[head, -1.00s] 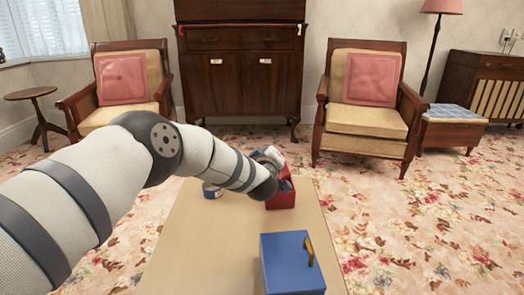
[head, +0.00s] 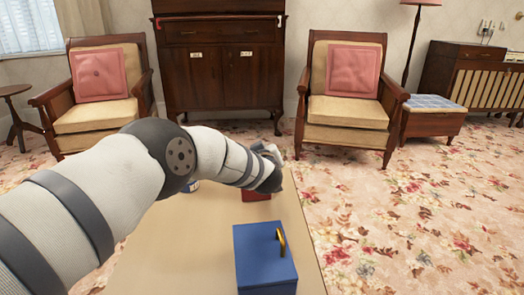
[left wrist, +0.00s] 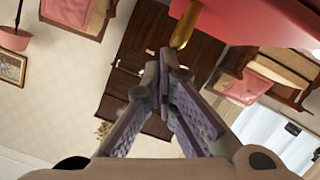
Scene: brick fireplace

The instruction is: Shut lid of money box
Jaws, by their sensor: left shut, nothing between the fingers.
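A red box (head: 256,196) stands on the table, mostly hidden behind my left arm in the head view. In the left wrist view, a red panel (left wrist: 265,18) with a gold handle (left wrist: 184,28) fills the top right, close to my left gripper (left wrist: 168,62). The gripper is shut and empty, with its fingertips just below the handle in that picture. I cannot tell whether they touch the panel or how far its lid is open. A blue box (head: 262,268) with a gold handle stands nearer, its top looking closed. The right gripper is not in view.
The tan table (head: 175,245) has free room left of the blue box. Two armchairs and a dark cabinet (head: 220,75) stand beyond the table.

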